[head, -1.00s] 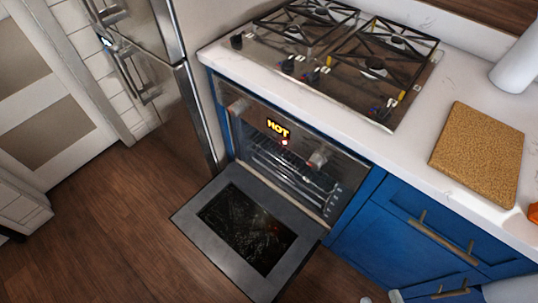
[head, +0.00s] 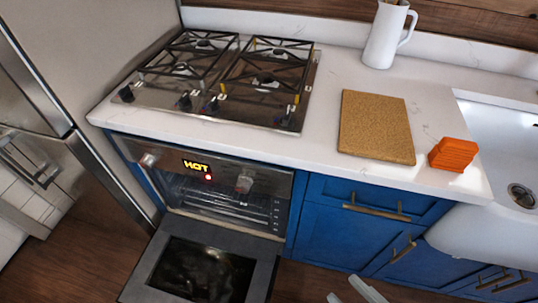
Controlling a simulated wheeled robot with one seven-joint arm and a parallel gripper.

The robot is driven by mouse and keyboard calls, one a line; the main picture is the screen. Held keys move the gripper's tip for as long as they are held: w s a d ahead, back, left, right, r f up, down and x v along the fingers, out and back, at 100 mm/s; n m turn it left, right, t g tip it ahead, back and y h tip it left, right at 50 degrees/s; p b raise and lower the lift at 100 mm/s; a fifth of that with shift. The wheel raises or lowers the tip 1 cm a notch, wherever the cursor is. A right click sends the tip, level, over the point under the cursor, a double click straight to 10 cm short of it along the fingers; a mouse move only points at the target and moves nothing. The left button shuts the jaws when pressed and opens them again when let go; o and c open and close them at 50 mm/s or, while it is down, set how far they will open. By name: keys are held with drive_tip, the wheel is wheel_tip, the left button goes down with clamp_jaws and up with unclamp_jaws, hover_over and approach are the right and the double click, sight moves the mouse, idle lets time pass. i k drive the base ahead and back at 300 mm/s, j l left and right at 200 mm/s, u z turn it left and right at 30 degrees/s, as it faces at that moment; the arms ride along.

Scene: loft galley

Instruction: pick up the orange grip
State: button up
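The orange grip (head: 453,154) is a small ridged orange block on the white counter, in the right part of the head view. It sits right of a cork board, close to the sink's left edge. My gripper (head: 352,294) shows only in part at the bottom edge, as two pale fingers with a gap between them. It is in front of the blue cabinets, well below and left of the orange grip, and nothing shows between the fingers.
The cork board (head: 376,127) lies flat on the counter. A white pitcher (head: 385,36) stands behind it. The gas hob (head: 225,78) is at left. The oven door (head: 203,272) hangs open below, under a lit HOT sign (head: 195,165). The white sink (head: 500,135) is at right.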

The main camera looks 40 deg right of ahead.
sight(452, 154)
drive_tip(key=z, duration=1.25)
